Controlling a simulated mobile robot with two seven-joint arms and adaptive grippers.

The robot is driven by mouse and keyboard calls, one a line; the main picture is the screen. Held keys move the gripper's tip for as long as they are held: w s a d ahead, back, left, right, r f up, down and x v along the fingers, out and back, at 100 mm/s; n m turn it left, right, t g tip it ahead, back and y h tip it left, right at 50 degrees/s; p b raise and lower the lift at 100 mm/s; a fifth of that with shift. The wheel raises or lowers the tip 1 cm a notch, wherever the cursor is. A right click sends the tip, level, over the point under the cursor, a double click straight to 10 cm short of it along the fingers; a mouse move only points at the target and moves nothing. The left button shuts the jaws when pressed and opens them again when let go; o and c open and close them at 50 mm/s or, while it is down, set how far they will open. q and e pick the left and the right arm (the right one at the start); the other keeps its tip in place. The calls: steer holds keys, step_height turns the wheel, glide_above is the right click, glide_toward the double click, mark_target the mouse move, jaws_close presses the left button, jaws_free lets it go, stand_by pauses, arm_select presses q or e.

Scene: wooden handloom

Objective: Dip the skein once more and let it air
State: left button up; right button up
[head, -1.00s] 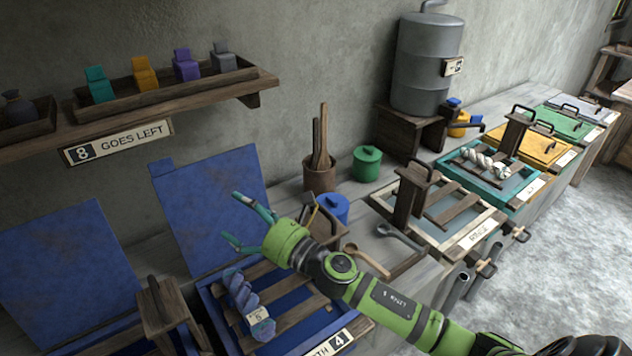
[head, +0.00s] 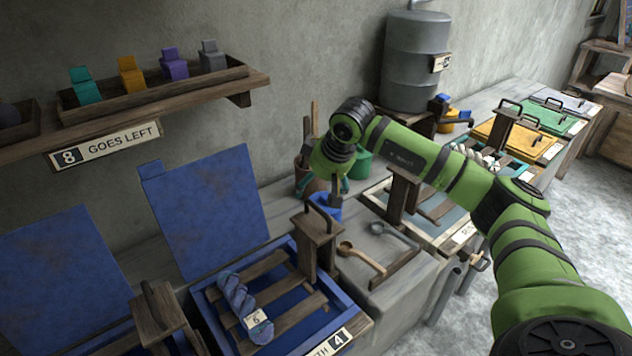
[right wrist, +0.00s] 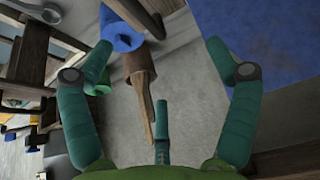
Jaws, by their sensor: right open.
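A twisted blue-violet skein (head: 238,295) with a tag reading 6 lies across the wooden slats (head: 290,310) over the blue bath (head: 208,322), whose front label (head: 333,343) shows 4. Its blue lid (head: 210,205) stands upright behind. My left gripper is out of view.
A wooden post with a handle (head: 318,240) rises at the bath's right edge. A wooden spoon (head: 358,255) and metal ladle (head: 392,232) lie on the counter. A pot of sticks (head: 303,180) stands by my gripper. More baths with an orange lid (head: 520,140) line the right.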

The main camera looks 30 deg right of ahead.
mark_target(319, 207)
step_height(319, 207, down, 8)
steer(key=b, duration=0.4)
steer(key=shift+r, duration=0.45)
steer(key=shift+f+b, duration=0.35)
steer(key=shift+f, duration=0.05)
steer(key=c, duration=1.6)
steer(key=shift+f, duration=0.1)
jaws_close()
